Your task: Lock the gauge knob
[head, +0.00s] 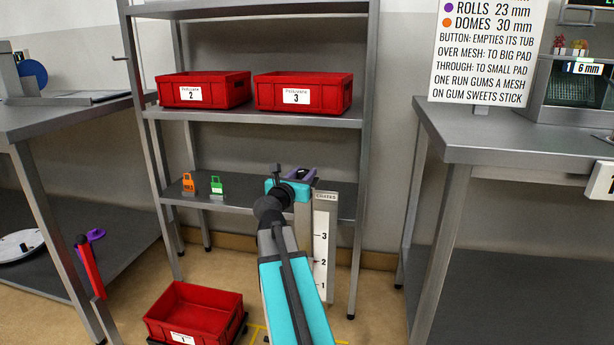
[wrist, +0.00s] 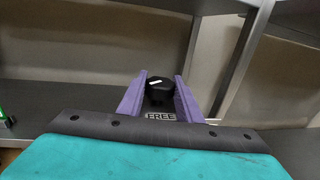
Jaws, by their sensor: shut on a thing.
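The gauge knob (wrist: 159,91) is a black round knob with a white mark on it, seen in the wrist view. A label reading FREE (wrist: 160,116) shows just on the near side of it. My gripper (wrist: 161,78) has its two purple fingers on either side of the knob and is shut on it. In the head view my gripper (head: 302,174) is at the top of the upright gauge (head: 322,245), a pale board marked 1, 2 and 3. The knob is hidden there by my arm. No other knob label is readable.
The gauge stands in front of a grey shelf rack (head: 365,150). Red bins 2 (head: 205,78) and 3 (head: 302,80) sit on its upper shelf. Orange (head: 188,184) and green (head: 216,186) padlock-shaped pieces stand on the lower shelf. Red bin 1 (head: 195,300) is low in front. Benches flank both sides.

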